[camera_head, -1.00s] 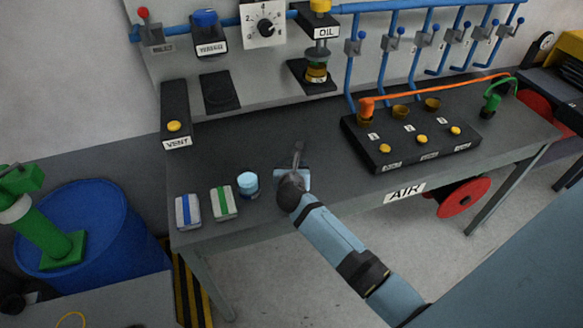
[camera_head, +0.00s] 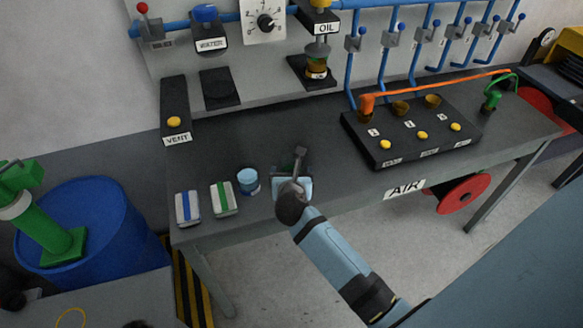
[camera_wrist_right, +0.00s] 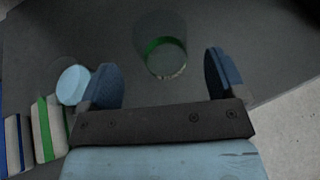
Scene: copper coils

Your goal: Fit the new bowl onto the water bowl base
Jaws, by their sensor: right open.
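A clear bowl with a green band (camera_wrist_right: 166,50) stands on the bench between the spread fingers of my right gripper (camera_wrist_right: 162,72); gaps show on both sides. In the head view my right gripper (camera_head: 291,170) is near the bench's front edge and mostly hides this bowl. A clear cup with a light blue top (camera_head: 248,181) stands left of the gripper; it also shows in the wrist view (camera_wrist_right: 73,85). I cannot tell from markings which is the new bowl. The water bowl base (camera_head: 209,29), labelled WATER with a blue knob, is on the back panel without a bowl under it.
Two boxes, blue-striped (camera_head: 187,209) and green-striped (camera_head: 224,199), lie at the front left. A black pad (camera_head: 219,88) is below the water base. The oil unit (camera_head: 317,68) hangs to its right. A black valve block (camera_head: 410,140) stands right. The bench's middle is clear.

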